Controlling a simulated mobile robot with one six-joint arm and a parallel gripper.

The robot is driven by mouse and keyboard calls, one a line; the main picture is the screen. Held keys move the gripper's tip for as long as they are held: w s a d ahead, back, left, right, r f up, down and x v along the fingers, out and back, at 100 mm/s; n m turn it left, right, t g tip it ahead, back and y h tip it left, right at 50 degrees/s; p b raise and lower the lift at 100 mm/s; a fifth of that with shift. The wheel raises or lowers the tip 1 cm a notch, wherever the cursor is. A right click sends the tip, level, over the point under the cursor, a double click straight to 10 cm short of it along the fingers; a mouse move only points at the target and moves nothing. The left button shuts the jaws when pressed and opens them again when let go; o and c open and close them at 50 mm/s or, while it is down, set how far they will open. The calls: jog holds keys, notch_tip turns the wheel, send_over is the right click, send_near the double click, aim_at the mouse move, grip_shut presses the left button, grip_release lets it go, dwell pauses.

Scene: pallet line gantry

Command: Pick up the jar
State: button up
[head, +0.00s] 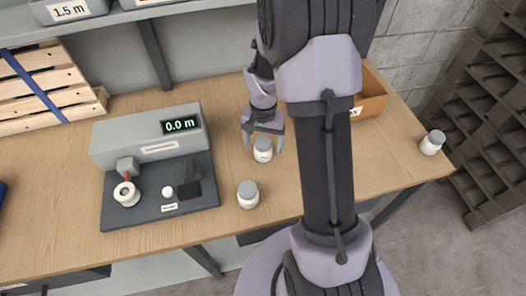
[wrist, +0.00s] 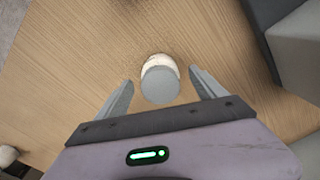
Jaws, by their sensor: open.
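Three white jars with grey lids stand upright on the wooden table. One jar (head: 262,150) is right below my gripper (head: 263,136) in the head view. In the wrist view the same jar (wrist: 160,82) lies between the two fingers of my gripper (wrist: 161,86), with a gap on each side. My gripper is open and holds nothing. A second jar (head: 248,195) stands nearer the table's front edge. A third jar (head: 432,143) stands near the right end of the table.
A grey machine (head: 150,140) with a display reading 0.0 m and a dark base stands left of the jars. An orange-brown bin (head: 372,95) is partly hidden behind my arm. Wooden slats (head: 45,85) lie at back left. Bare tabletop (head: 395,165) lies toward the right.

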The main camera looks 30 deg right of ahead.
notch_tip(320, 180, down, 3)
jog(key=shift+f+b, duration=0.1)
jog(key=shift+b, duration=0.3)
jog(key=shift+r, duration=0.2)
jog(key=shift+c, duration=0.3)
jog(key=c, duration=1.6)
